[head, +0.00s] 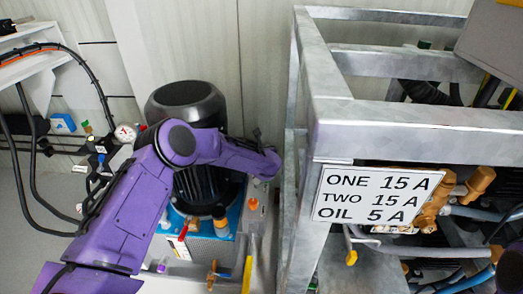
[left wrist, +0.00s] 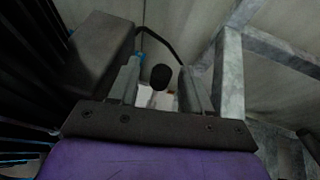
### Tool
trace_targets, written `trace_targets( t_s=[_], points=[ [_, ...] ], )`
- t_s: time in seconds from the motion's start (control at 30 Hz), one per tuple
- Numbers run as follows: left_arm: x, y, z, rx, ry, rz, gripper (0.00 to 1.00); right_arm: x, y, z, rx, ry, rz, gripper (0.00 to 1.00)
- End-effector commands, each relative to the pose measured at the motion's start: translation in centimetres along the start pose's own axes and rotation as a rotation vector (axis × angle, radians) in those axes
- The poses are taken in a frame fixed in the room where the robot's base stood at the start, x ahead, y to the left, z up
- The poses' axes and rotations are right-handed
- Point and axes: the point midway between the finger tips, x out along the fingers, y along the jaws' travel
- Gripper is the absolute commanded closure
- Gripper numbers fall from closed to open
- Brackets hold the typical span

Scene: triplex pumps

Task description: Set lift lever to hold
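A short lever with a round black knob (left wrist: 160,77) on a pale stem shows in the left wrist view, probably the lift lever. My left gripper (left wrist: 160,88) is open, its two grey fingers on either side of the knob with visible gaps. In the head view my purple left arm reaches across the black motor, and its gripper (head: 258,138) is small and dark beside the galvanised frame. The knob cannot be made out there, and I cannot read the lever's position.
The black motor (head: 186,103) stands behind my left forearm. A galvanised steel frame (head: 322,88) rises close to the right of the gripper and carries a white sign (head: 375,194). Red-handled (head: 183,232) and yellow-handled (head: 247,274) fittings sit below the arm. Hoses hang at left.

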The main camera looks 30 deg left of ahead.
Motion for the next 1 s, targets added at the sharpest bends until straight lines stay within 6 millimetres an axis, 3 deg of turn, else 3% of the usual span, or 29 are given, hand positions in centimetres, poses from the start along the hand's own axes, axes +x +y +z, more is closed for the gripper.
trace_targets(
  t_s=[0.27,0.37,0.7,1.0],
  points=[
    [-0.4,-0.2,0.0,0.001,0.002,-0.002,0.52,-0.1,0.0,-0.1,0.0,0.0,0.0,0.49],
    [-1.9,-0.2,0.1,0.0,0.003,-0.002,0.52,-0.4,0.0,-0.2,0.0,0.0,0.0,0.49],
    [-9.3,-0.1,0.0,0.0,0.002,-0.002,0.52,-1.2,0.1,-0.5,0.0,0.0,0.0,0.49],
    [-10.6,0.0,-0.1,0.0,0.001,0.0,0.52,-1.2,0.1,-0.5,0.0,0.0,0.0,0.49]
  ],
)
